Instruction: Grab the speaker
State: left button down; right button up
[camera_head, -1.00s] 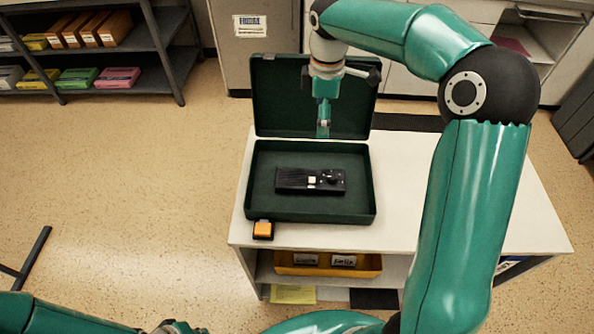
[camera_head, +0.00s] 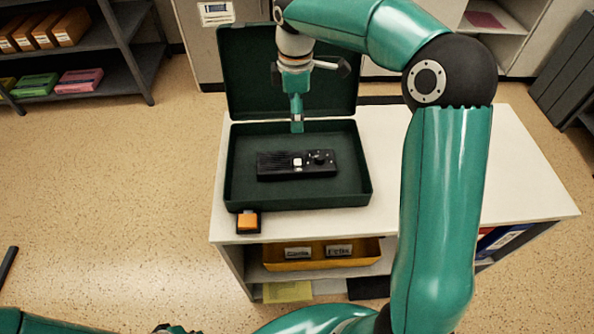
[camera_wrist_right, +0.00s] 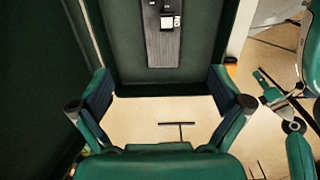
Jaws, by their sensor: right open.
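The speaker (camera_head: 297,164) is a black oblong box with a ribbed grille, a pale square and a dark knob. It lies flat inside an open dark green case (camera_head: 363,190) on the white table. It also shows at the top of the right wrist view (camera_wrist_right: 164,45). My right gripper (camera_head: 297,122) hangs over the back part of the case, just behind the speaker. In the right wrist view its fingers (camera_wrist_right: 160,104) are wide apart with nothing between them. A part of my left arm shows at the bottom left of the head view; its jaws cannot be made out.
The case lid (camera_head: 245,80) stands open behind my right gripper. An orange block on a dark base (camera_head: 248,222) sits by the case's front left corner. A yellow bin (camera_head: 320,262) is on the shelf below. The tabletop (camera_head: 515,185) to the right is clear.

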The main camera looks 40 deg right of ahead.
send_near(296, 159)
notch_tip(296, 159, down, 5)
jog(key=shift+w+d+f, duration=0.1)
jog(key=shift+w+d, duration=0.05)
jog(key=shift+s+f, duration=0.2)
jog(key=shift+f, duration=2.45)
jog(key=shift+r, duration=0.1)
jog(key=c, duration=1.6)
